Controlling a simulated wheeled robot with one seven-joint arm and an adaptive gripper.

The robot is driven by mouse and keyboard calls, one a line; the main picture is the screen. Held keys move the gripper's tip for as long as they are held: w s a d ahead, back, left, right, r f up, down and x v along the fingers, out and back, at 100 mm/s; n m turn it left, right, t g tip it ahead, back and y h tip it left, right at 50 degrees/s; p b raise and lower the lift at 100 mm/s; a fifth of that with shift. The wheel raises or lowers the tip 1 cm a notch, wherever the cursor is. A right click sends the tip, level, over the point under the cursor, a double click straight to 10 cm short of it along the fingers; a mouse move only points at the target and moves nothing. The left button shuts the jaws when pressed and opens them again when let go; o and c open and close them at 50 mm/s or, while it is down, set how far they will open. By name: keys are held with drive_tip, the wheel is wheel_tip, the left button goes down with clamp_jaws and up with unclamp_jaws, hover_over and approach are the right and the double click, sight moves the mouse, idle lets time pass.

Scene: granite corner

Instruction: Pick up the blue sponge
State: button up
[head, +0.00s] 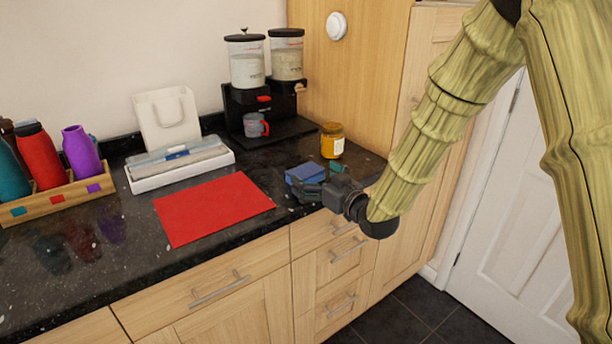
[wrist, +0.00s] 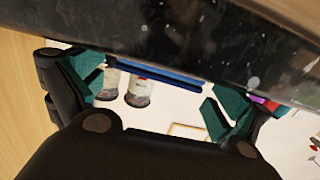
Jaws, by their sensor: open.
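The blue sponge (head: 305,172) lies on the dark counter near its right end. In the wrist view it shows as a thin blue strip (wrist: 165,76) between the fingers, along the counter surface. My gripper (head: 318,180) is low over the counter at the sponge, reaching in from the right. Its jaws are open, with teal finger pads on either side of the sponge in the wrist view (wrist: 155,83). I cannot tell whether either finger touches it. In the head view the gripper hides part of the sponge's near side.
A red mat (head: 213,208) lies to the left. A dispenser (head: 268,100) with a mug (head: 256,126), a white tray (head: 180,172) and a wooden bottle rack (head: 60,200) stand farther back or left. The counter's front edge is close.

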sight(299, 167)
drive_tip(key=shift+x, duration=1.9)
drive_tip(key=shift+a, duration=0.1)
drive_tip(key=c, duration=0.7)
